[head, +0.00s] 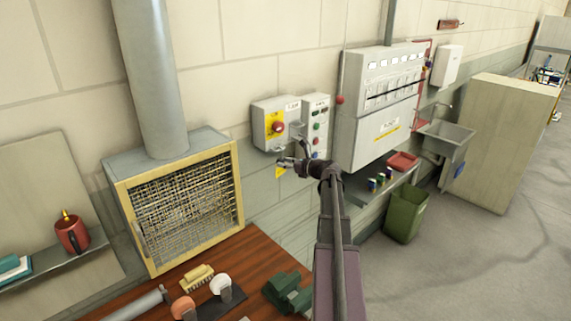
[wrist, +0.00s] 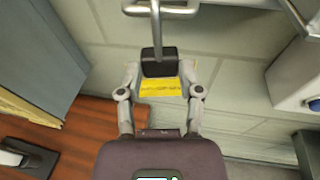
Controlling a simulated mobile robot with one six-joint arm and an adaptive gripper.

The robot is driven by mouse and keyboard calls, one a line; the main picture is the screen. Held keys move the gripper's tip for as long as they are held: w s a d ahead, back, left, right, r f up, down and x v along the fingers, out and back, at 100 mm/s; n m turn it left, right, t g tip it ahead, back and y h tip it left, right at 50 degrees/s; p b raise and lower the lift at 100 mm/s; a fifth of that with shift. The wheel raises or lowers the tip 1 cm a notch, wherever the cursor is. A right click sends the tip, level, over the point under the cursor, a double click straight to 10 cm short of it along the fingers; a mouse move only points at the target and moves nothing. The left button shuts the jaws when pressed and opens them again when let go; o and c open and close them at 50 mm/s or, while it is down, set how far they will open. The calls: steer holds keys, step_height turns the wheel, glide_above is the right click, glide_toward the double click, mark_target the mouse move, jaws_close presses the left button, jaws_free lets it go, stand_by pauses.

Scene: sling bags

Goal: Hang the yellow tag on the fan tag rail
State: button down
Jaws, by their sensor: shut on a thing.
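My gripper (head: 286,162) is in front of the wall, just below the left switch box. In the wrist view, its fingers (wrist: 160,72) are shut around a black block (wrist: 160,64). The yellow tag (wrist: 160,88) shows directly below that block, between the fingers; it also shows below the gripper in the head view (head: 281,173). A thin metal rod (wrist: 157,30) runs from the block up to a bent metal bar (wrist: 160,9). I cannot tell whether the rod hangs on the bar or only overlaps it. The fan tag rail cannot be identified for certain.
The left switch box (head: 270,128) has a yellow panel and red knob. Another switch box (head: 317,122) stands close on its right, then a large grey cabinet (head: 378,130). A yellow-framed mesh vent (head: 185,205) is to the left. A wooden bench (head: 250,258) lies below.

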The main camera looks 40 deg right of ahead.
steer(key=shift+c, duration=0.9)
jaws_free()
steer(key=shift+o, duration=0.9)
steer(key=shift+s, duration=0.15)
steer(key=s, duration=0.6)
steer(key=shift+s+d, duration=0.3)
steer(key=shift+s, duration=0.05)
stand_by(0.5)
